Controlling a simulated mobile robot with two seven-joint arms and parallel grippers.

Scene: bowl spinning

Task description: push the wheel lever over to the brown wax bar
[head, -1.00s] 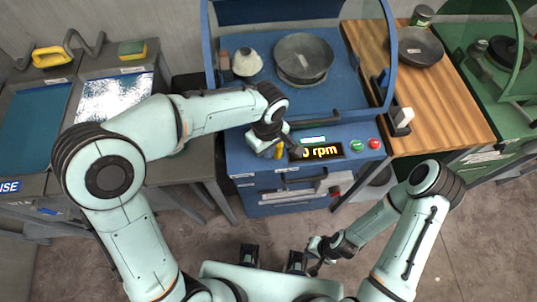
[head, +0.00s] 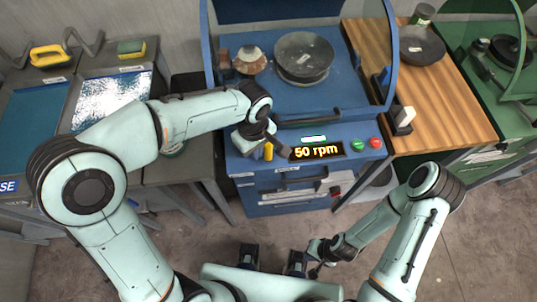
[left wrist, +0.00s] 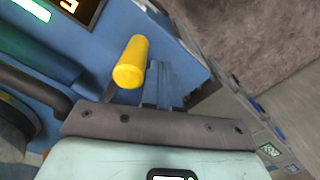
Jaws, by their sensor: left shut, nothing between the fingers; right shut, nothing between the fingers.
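The wheel lever is a yellow peg (head: 268,151) on the front panel of the blue machine; it also shows in the left wrist view (left wrist: 132,62). My left gripper (head: 286,150) is shut and empty, just right of the lever. In the left wrist view its fingers (left wrist: 160,86) are close beside the peg; I cannot tell if they touch. The brown wax bar (head: 224,57) stands at the back left inside the machine. The wheel (head: 250,60), white with a brown tint, is right beside it; contact is unclear. My right gripper (head: 314,272) is shut and empty, low in front.
A dark grey bowl (head: 303,57) sits right of the wheel under a clear hood. The panel display (head: 317,152) reads 50 rpm, with green (head: 357,146) and red (head: 375,142) buttons to its right. A wooden table (head: 450,100) stands at right.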

